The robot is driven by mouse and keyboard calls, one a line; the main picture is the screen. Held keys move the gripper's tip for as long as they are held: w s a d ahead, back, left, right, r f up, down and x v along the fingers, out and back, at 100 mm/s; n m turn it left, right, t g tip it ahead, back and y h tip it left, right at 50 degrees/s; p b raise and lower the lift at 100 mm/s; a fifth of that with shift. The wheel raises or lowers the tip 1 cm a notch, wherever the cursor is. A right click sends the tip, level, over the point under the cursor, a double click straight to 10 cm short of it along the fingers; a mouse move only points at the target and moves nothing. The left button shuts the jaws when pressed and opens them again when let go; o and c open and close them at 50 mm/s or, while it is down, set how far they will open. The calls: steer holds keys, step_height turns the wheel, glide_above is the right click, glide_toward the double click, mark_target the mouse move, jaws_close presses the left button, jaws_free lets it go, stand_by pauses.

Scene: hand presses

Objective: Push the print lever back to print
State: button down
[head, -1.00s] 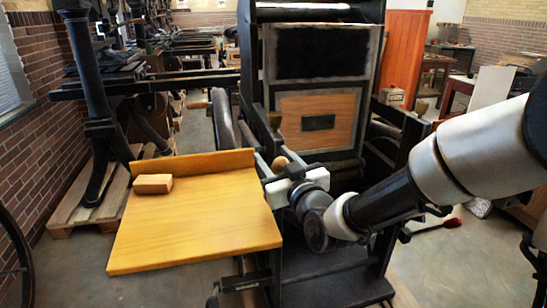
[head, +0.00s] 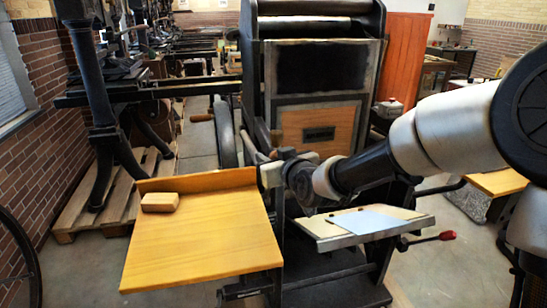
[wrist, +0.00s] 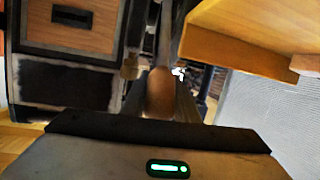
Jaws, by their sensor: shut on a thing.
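The print lever ends in a rounded wooden handle (wrist: 160,93), in the middle of the wrist view. My gripper (head: 268,172) is shut on this handle, just right of the yellow board's back edge. The gripper hides most of the lever in the head view. In the wrist view, the gripper body fills the bottom and the fingers are hard to make out. The hand press (head: 318,70) stands upright behind, with a dark plate and a wooden panel (head: 300,130) in a grey frame. A tilted platen (head: 325,230) bearing a pale sheet (head: 368,219) sits low in front, below my arm.
A yellow feed board (head: 205,240) with a small wooden block (head: 160,202) lies left of the gripper. A red-handled lever (head: 446,235) sticks out at the lower right. A large dark wheel (head: 224,130) is at the press's left side. Bare floor shows at right.

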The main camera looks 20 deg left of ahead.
steer(key=w+a+r+g+h+p, duration=0.2)
steer(key=w+a+g+p, duration=0.1)
steer(key=w+p, duration=0.4)
steer(key=shift+a, duration=0.65)
steer(key=shift+r, duration=0.1)
steer(key=c, duration=1.4)
jaws_free()
steer(key=shift+w+d+m, duration=0.1)
steer(key=shift+d+m, duration=0.1)
steer(key=shift+m, duration=0.1)
